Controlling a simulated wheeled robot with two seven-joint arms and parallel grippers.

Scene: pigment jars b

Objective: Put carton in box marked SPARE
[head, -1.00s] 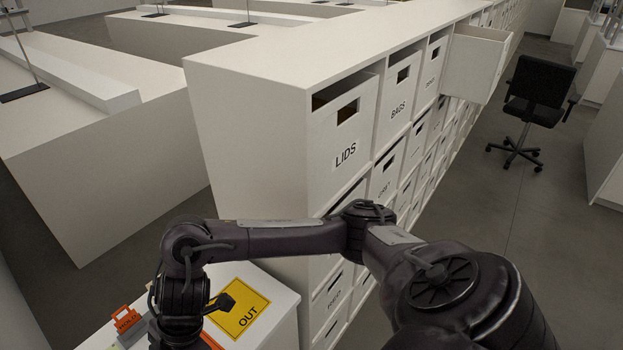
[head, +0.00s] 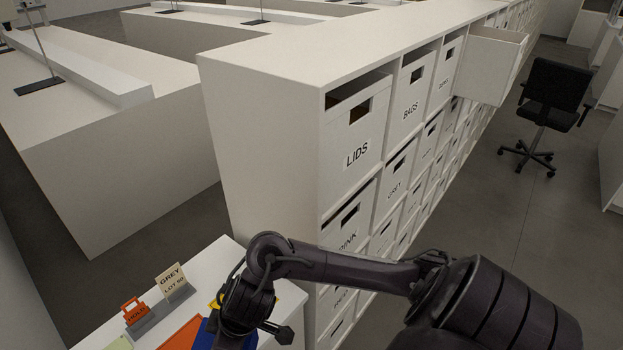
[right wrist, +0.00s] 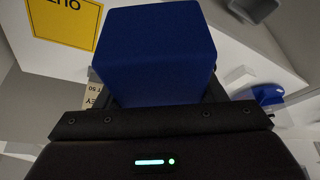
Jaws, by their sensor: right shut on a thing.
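A plain dark blue carton (right wrist: 155,50) fills the top middle of the right wrist view. My right gripper (right wrist: 162,92) is shut on it. In the head view only part of a blue surface (head: 203,338) shows beside my right wrist, low over the white table; the fingers are hidden there. A box stands pulled out of the cabinet's top row (head: 490,66), far from my right gripper; no label on it is readable. I cannot make out the word SPARE on any box. My left gripper is not in view.
The cabinet (head: 262,150) holds labelled boxes, including LIDS (head: 352,135) and BAGS (head: 413,90). On the white table (head: 215,262) stand a GREY card (head: 172,281) and an orange HOLD tag (head: 134,311). A black chair (head: 555,90) stands right.

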